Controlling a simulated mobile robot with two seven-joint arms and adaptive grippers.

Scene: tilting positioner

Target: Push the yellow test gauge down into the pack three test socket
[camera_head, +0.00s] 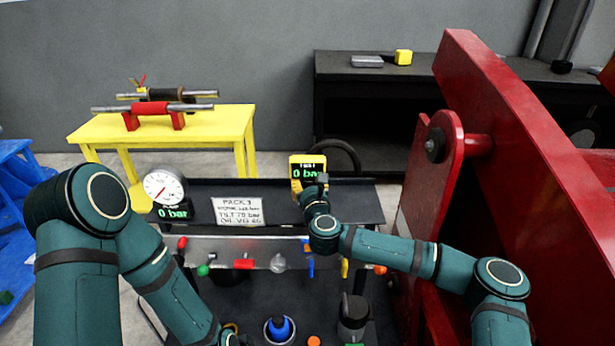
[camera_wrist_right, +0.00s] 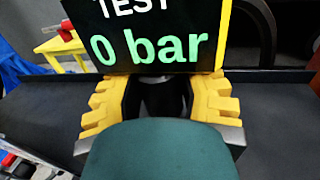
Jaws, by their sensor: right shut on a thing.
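The yellow test gauge (camera_head: 307,163), with a dark display reading "TEST 0 bar", is upright over the rear black bench. My right gripper (camera_head: 312,187) is at its lower part. In the right wrist view the gauge's display (camera_wrist_right: 150,45) fills the top, and the yellow finger pads of my right gripper (camera_wrist_right: 160,100) are on either side of a dark part below it, shut on the gauge. The test socket is hidden behind the gauge and gripper, so I cannot tell how the gauge sits in it. My left gripper is not clearly visible; its arm runs out low.
A round dial gauge (camera_head: 164,188) reading 0 bar and a "PACK 3" placard (camera_head: 238,211) stand left on the bench. Coloured fittings line the metal rail (camera_head: 225,248) in front. A large red frame (camera_head: 520,140) rises close on the right. A yellow table (camera_head: 225,122) stands behind.

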